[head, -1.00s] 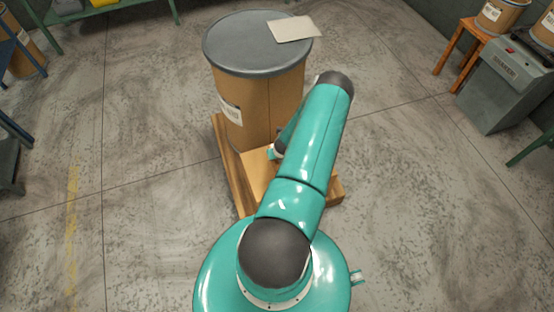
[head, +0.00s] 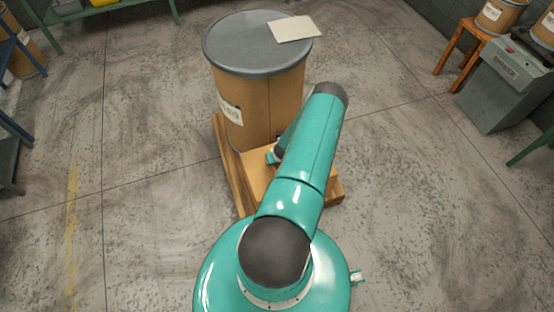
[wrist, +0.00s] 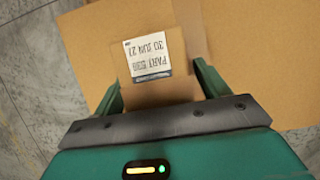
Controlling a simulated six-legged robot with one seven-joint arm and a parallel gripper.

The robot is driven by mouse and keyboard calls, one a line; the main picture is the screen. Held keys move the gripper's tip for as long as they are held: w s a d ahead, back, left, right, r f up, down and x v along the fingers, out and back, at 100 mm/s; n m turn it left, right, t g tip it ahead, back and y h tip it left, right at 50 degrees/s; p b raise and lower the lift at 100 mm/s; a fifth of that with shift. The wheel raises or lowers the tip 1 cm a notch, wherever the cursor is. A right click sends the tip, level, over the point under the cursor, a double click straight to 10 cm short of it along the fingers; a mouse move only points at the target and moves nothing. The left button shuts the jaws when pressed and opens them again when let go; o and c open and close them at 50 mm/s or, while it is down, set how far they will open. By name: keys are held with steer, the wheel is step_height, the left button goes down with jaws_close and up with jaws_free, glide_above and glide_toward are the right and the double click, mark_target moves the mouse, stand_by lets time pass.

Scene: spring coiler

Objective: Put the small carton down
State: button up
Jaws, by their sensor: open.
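In the wrist view the small carton (wrist: 152,94) is tan cardboard with a white printed label on its upper face. It sits between the two fingers of my gripper (wrist: 158,73), which are open on either side of it. Beneath it is a wide, flat tan surface (wrist: 250,45), with grey floor past its left edge. I cannot tell whether the fingers touch the carton's sides. In the head view my arm hides the carton and most of my gripper.
A large fibre drum (head: 268,105) with a grey lid stands on a wooden pallet (head: 226,165) just ahead. A pale sheet (head: 294,28) lies on the lid. A grey machine (head: 498,88) and an orange stool (head: 468,50) stand right.

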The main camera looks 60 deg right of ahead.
steer(key=shift+r, duration=0.1)
steer(key=shift+r, duration=0.25)
steer(key=v, duration=1.1)
steer(key=shift+s+a+r, duration=0.1)
steer(key=shift+s+r, duration=0.05)
steer(key=shift+r, duration=0.1)
